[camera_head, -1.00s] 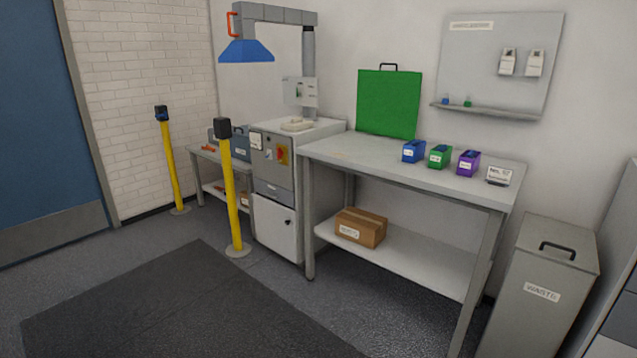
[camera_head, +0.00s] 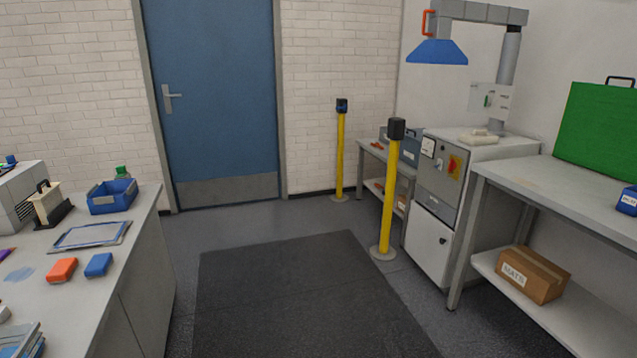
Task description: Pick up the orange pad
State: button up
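An orange pad (camera_head: 62,270), a small block with rounded edges, lies on the light grey bench (camera_head: 125,262) at the left of the head view. A blue pad (camera_head: 98,265) of similar shape lies just right of it, with a small gap. My gripper is not in view.
Near the pads are a flat framed tray (camera_head: 92,235), a blue bin (camera_head: 112,196) and a cream device with a black handle (camera_head: 48,205). Yellow posts (camera_head: 391,190) stand before a grey cabinet (camera_head: 435,235). The dark floor mat (camera_head: 300,300) is clear.

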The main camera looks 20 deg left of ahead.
aim_at(61, 273)
jog(key=i+j+u, duration=0.1)
jog(key=i+u, duration=0.4)
jog(key=u, duration=0.2)
jog(key=i+u, duration=0.65)
jog(key=i, duration=0.8)
jog(key=i+u, duration=0.35)
jog(key=i+l+u, duration=0.2)
jog(key=u, duration=0.15)
jog(key=i+l+u, duration=0.2)
jog(key=u, duration=0.15)
jog(key=i+l+u, duration=0.1)
jog(key=i+u, duration=0.15)
jog(key=u, duration=0.2)
jog(key=i+l+u, duration=0.15)
jog(key=u, duration=0.3)
jog(key=i+l+u, duration=0.25)
jog(key=u, duration=0.25)
jog(key=i+l+u, duration=0.15)
jog(key=l+u, duration=0.15)
jog(key=u, duration=0.15)
